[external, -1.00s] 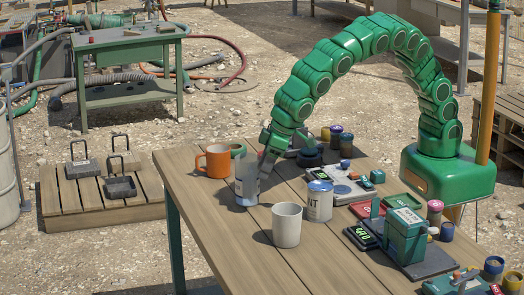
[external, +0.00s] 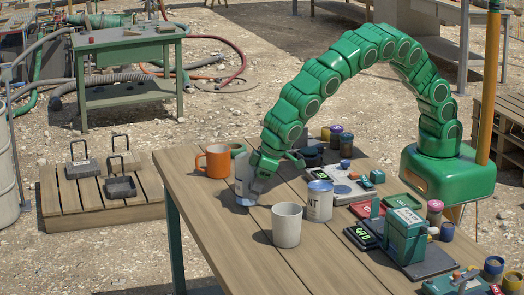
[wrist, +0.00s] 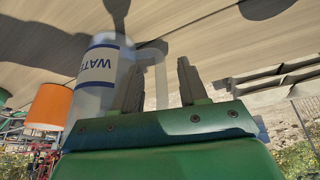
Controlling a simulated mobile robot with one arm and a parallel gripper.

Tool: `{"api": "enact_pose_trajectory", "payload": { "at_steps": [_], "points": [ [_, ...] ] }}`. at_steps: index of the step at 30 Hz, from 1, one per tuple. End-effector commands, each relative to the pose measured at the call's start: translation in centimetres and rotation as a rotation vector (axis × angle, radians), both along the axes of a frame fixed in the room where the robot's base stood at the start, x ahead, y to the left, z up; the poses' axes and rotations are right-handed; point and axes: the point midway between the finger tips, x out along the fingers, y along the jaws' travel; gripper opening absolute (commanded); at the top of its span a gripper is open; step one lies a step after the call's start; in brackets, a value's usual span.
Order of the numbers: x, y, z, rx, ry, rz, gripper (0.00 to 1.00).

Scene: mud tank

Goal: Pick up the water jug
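The water jug (external: 241,187) is a pale translucent vessel standing on the wooden table near its far left edge. In the wrist view the jug (wrist: 97,70) shows a white label with blue bands and the letters "WATE". My gripper (external: 255,190) is low at the jug's right side in the external view and partly covers it. In the wrist view my gripper (wrist: 160,84) has its two dark fingers apart. A pale, see-through upright, apparently the jug's handle (wrist: 161,82), shows in the gap between them. Contact with the fingers cannot be told.
An orange mug (external: 215,161) stands just left of the jug. A white cup (external: 287,225) and a paint can (external: 319,201) stand on the table (external: 215,224) to the right. Devices and small jars crowd the table's right side. The front left is clear.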

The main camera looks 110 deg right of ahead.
Motion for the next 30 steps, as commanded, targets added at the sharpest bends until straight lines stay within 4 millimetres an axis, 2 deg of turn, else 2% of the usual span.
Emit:
{"api": "enact_pose_trajectory", "payload": {
  "at_steps": [1,8,30],
  "points": [
    [-0.01,-0.01,-0.01,0.000,0.000,0.000,0.36],
    [-0.01,0.00,-0.02,0.000,0.001,0.000,0.01],
    [0.02,0.01,0.56,0.001,-0.001,0.000,0.00]
  ]
}}
